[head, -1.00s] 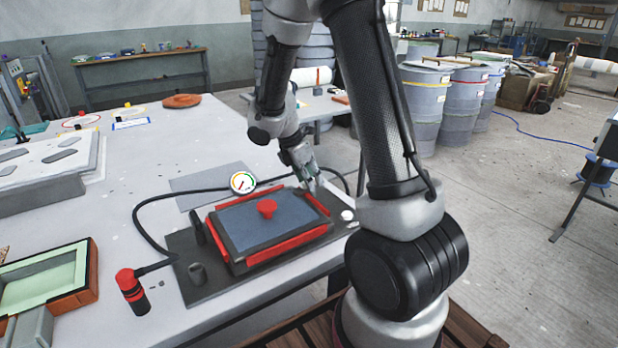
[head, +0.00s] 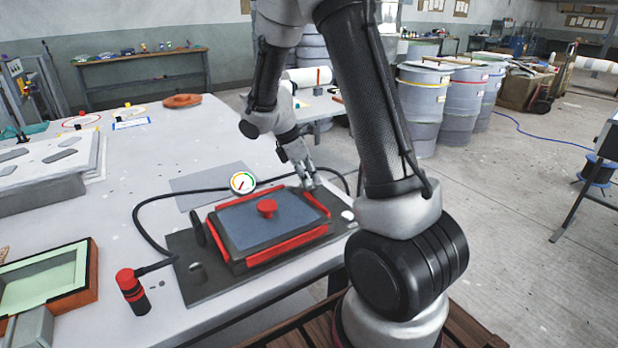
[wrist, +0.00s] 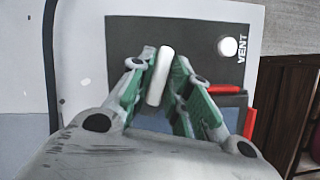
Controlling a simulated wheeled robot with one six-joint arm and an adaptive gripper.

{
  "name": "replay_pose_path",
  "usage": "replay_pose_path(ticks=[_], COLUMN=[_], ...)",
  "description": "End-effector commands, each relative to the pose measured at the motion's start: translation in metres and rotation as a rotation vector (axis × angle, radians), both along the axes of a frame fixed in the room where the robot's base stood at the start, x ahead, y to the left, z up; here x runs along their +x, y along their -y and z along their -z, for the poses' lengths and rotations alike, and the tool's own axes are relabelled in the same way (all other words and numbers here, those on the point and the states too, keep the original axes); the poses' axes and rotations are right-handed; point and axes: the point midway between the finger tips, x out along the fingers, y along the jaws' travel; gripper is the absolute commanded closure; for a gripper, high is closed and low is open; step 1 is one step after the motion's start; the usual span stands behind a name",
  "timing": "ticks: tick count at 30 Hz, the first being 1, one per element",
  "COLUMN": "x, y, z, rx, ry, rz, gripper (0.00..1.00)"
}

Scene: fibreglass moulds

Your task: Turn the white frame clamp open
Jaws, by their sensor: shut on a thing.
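The white frame clamp (wrist: 159,78) is a short white bar in the wrist view. It stands nearly along the picture's vertical, tilted slightly. My gripper (wrist: 163,60) is shut on it, with green-padded fingers on either side. In the head view my gripper (head: 309,184) is at the far right corner of the red-edged frame (head: 290,243); the clamp cannot be made out there. The frame surrounds a blue-grey panel (head: 245,225) with a red knob (head: 267,208) on top.
A white round knob marked VENT (wrist: 228,46) is on the dark base plate (wrist: 206,27), right of my gripper. A gauge (head: 243,182) and black hose (head: 150,202) lie behind and left.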

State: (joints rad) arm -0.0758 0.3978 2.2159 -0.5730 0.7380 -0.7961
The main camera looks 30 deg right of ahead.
Motion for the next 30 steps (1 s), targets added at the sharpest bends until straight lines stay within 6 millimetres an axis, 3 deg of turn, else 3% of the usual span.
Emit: replay_pose_path(ticks=[30], x=[0.0094], y=[0.0084], z=[-0.0002], rx=[0.000], ry=[0.002], rz=[0.961], gripper=[1.00])
